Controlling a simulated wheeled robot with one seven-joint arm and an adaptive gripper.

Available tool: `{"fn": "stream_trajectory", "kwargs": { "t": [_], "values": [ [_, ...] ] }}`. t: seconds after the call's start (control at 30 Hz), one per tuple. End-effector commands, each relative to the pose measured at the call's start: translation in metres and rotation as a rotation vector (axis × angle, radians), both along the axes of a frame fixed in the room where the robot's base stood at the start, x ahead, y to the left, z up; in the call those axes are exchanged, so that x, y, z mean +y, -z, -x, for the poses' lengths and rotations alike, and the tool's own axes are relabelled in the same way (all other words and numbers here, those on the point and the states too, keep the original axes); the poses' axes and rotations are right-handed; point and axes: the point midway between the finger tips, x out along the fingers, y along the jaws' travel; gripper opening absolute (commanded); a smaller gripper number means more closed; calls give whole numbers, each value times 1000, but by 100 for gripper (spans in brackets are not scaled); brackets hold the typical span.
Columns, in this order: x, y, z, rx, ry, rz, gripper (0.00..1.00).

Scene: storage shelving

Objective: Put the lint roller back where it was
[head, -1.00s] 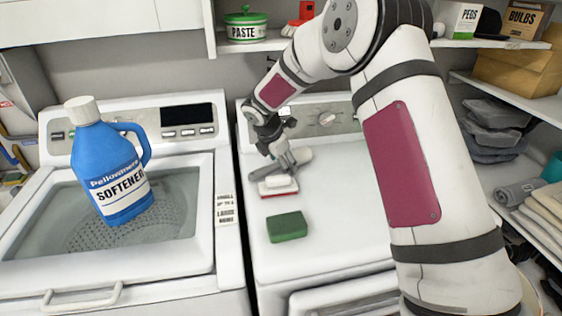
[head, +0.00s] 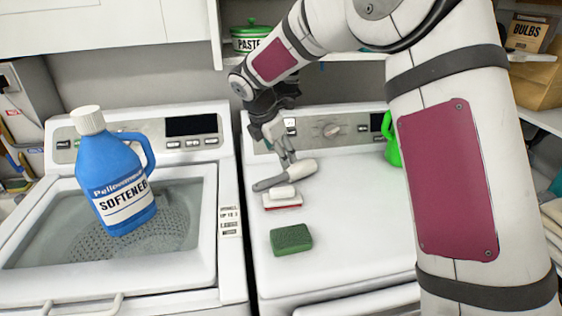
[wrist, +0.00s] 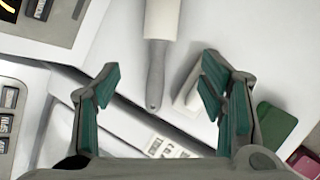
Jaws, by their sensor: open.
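The lint roller (head: 303,168), with a white roll and grey handle, lies on the white top of the right-hand machine. It also shows in the wrist view (wrist: 156,70), its handle toward my gripper and its roll cut off by the top edge. My gripper (head: 285,157) is just above the roller in the head view. In the wrist view my gripper (wrist: 160,78) is open, its green-padded fingers wide apart with the handle showing between them; nothing is held. The exact gap between fingers and roller cannot be told.
A white and red brush (head: 283,200) lies close beside the roller, with a green sponge (head: 291,240) nearer the front. A blue softener jug (head: 118,180) stands on the left washer's lid. A green bottle (head: 391,145) is partly behind my arm. A paste tin (head: 248,42) sits on the shelf above.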

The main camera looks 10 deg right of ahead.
Motion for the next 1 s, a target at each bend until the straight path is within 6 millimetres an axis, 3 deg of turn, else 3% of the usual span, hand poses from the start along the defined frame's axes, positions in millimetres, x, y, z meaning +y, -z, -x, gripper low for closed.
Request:
{"fn": "stream_trajectory", "kwargs": {
  "t": [0.33,0.47,0.57,0.7,1.0],
  "values": [
    [2,-15,6,-5,13,-4,64],
    [-7,-37,26,-39,107,-29,64],
    [-20,-65,56,-89,254,-74,64],
    [-41,-100,110,-170,512,-165,64],
    [-73,-139,235,-321,1082,-423,64]
  ]
}}
